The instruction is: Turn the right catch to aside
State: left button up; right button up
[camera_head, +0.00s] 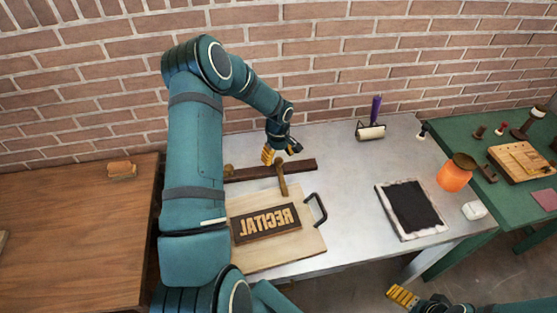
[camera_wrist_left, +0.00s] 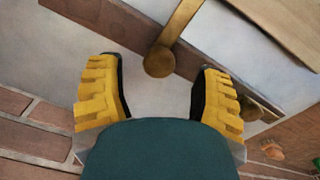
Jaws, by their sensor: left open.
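The right catch (camera_head: 281,178) is a brass-coloured bar with a round knob at its back end. It lies across the dark rail (camera_head: 245,172) and points forward toward the wooden board (camera_head: 308,240). In the left wrist view the catch (camera_wrist_left: 178,28) and its knob (camera_wrist_left: 159,62) show between my fingers, with no contact visible. My left gripper (camera_head: 281,153) is open and empty, above and just behind the knob. The left catch (camera_head: 228,171) is partly hidden by my left arm. My right gripper (camera_head: 403,296) is at the bottom right, away from the press.
A black inking slab (camera_head: 413,206), an orange jar (camera_head: 454,175) and a roller (camera_head: 370,132) stand to the right. The table between is clear. A brick wall is behind.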

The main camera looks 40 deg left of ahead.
pick_arm(q)
jog(key=shift+f, duration=1.25)
grip_shut()
